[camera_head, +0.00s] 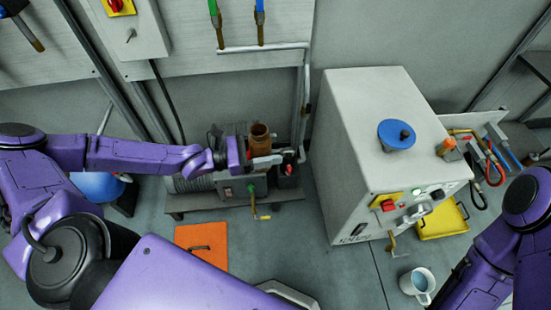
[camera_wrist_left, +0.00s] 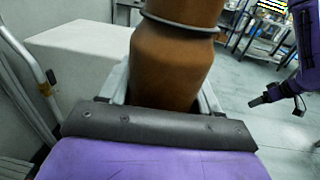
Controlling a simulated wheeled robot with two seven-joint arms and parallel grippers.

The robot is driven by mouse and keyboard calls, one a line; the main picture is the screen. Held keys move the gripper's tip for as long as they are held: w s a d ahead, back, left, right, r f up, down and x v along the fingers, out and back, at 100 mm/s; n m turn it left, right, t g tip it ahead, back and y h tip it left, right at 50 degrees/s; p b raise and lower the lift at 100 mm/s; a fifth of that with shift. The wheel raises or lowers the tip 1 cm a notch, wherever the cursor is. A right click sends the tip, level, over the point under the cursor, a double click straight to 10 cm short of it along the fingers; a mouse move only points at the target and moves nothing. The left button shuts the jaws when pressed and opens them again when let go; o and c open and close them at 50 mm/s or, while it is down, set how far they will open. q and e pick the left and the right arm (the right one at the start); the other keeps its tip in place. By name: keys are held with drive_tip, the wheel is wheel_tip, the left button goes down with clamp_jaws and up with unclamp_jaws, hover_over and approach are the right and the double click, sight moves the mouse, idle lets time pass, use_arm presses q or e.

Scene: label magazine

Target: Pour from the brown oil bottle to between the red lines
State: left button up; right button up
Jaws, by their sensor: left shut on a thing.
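The brown oil bottle (camera_head: 260,140) is upright in my left gripper (camera_head: 264,160), its open mouth facing up. In the left wrist view the bottle (camera_wrist_left: 172,65) stands between the two fingers, which are closed on its sides. In the head view it is above or in front of a grey pump unit (camera_head: 240,184) on a low stand; I cannot tell the gap. Red parts (camera_head: 288,170) show just right of the gripper, but no red lines can be made out. My right gripper (camera_wrist_left: 278,98) shows small in the left wrist view, its opening unclear.
A white cabinet (camera_head: 365,130) with a blue knob stands right of the pump. An orange mat (camera_head: 201,240) lies on the floor in front. A yellow tray (camera_head: 443,222) and a white mug (camera_head: 417,284) are at right. A pipe (camera_head: 305,100) runs down the wall behind.

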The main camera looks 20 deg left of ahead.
use_arm(q)
drive_tip(key=w+a+f+n+t+y+b, duration=0.2)
drive_tip(key=w+a+f+b, duration=0.1)
drive_tip(key=f+b, duration=0.9)
drive_tip(key=w+a+f+n+t+y+b, duration=0.2)
drive_tip(key=a+f+b, duration=0.3)
drive_tip(key=f+b, duration=0.8)
drive_tip(key=w+a+f+n+t+y+b, duration=0.1)
drive_tip(key=w+a+f+n+y+b, duration=0.1)
drive_tip(key=f+b, duration=1.1)
drive_tip(key=w+a+f+y, duration=0.1)
drive_tip(key=w+a, duration=0.1)
drive_tip(key=w, duration=0.1)
drive_tip(key=shift+t, duration=0.4)
drive_tip(key=shift+d, duration=0.1)
